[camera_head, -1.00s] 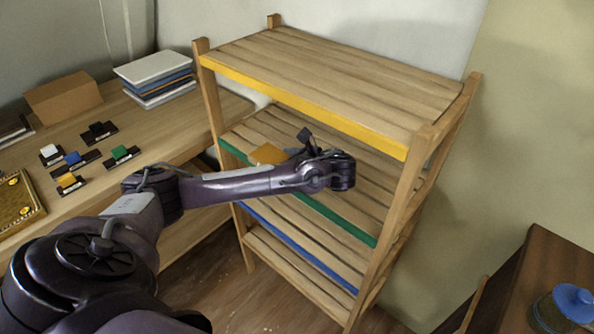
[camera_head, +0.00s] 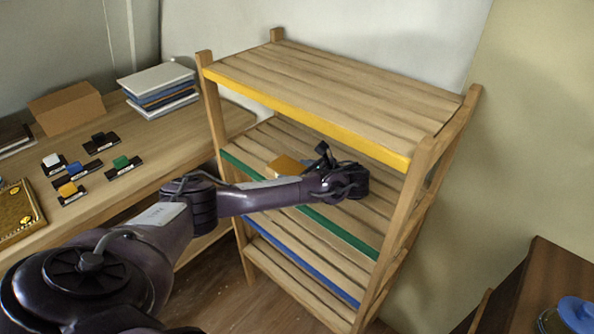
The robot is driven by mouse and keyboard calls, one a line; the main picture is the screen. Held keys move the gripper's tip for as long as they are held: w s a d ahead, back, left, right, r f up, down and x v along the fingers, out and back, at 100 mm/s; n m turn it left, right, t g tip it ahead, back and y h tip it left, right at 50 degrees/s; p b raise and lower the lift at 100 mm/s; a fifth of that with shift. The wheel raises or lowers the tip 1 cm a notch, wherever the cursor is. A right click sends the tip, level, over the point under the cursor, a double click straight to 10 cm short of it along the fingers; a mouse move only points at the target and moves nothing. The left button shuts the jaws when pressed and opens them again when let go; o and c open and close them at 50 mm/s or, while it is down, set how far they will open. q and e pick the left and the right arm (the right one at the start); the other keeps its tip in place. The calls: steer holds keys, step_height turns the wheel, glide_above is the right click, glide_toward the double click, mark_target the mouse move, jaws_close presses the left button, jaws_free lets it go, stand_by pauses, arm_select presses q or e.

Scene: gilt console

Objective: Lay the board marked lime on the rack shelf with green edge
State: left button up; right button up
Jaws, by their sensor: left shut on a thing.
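The wooden rack has a middle shelf with a green edge (camera_head: 349,236), below the yellow-edged top shelf. My left arm reaches in from the left across the green edge. My left gripper (camera_head: 318,160) is between the top shelf and the green-edged shelf, its fingers mostly hidden behind the wrist. It is shut on a small tan-orange piece (camera_head: 285,166), which seems to be the board. This piece shows just over the green-edged shelf; I cannot tell whether it touches the slats. No lime marking is readable. My right gripper is out of view.
The yellow-edged shelf (camera_head: 330,123) is close overhead and bare. A blue-edged shelf (camera_head: 305,265) lies below. The left table (camera_head: 150,150) holds a cardboard box (camera_head: 66,108), a book stack (camera_head: 158,88) and several coloured blocks on dark labelled bases. A blue-lidded jar (camera_head: 577,314) stands lower right.

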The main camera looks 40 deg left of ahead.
arm_select(q)
steer(key=o, duration=1.1)
steer(key=shift+f, duration=0.1)
steer(key=b+v, duration=0.1)
steer(key=v, duration=0.4)
steer(key=shift+d, duration=0.2)
steer(key=shift+d+r+p, duration=0.65)
steer(key=shift+r+p, duration=0.05)
steer(key=shift+p, duration=0.55)
steer(key=shift+s+d+p, duration=0.2)
steer(key=shift+d+p, duration=0.1)
steer(key=shift+p, duration=0.05)
steer(key=shift+w+f, duration=0.1)
